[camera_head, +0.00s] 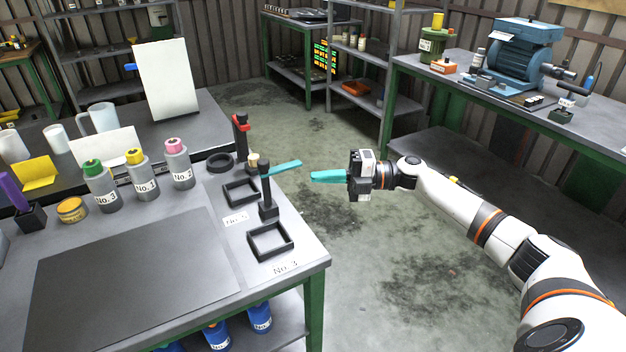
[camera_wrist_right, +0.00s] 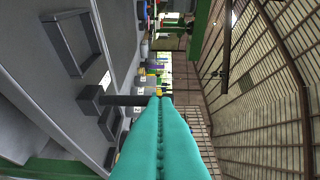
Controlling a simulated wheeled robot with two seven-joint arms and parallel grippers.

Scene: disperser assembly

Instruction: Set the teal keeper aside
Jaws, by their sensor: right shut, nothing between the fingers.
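The teal keeper (camera_head: 284,167) is a flat bar that reaches out to the right from the black upright post (camera_head: 266,190) on the workbench. My right gripper (camera_head: 313,176) comes in from the right, its teal fingers pressed together and empty. Its tips stop a little short of the keeper's free end, with a small gap in the head view. In the right wrist view the closed fingers (camera_wrist_right: 160,98) fill the lower middle, and the dark post (camera_wrist_right: 122,100) lies just left of the tips. I cannot make out the keeper there. My left gripper is not in view.
Black square frames (camera_head: 271,242) sit near the workbench's right edge. A second post bears a red keeper (camera_head: 241,124). Bottles (camera_head: 177,163) stand to the left. The dark mat (camera_head: 130,280) is bare. Open floor lies right of the bench.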

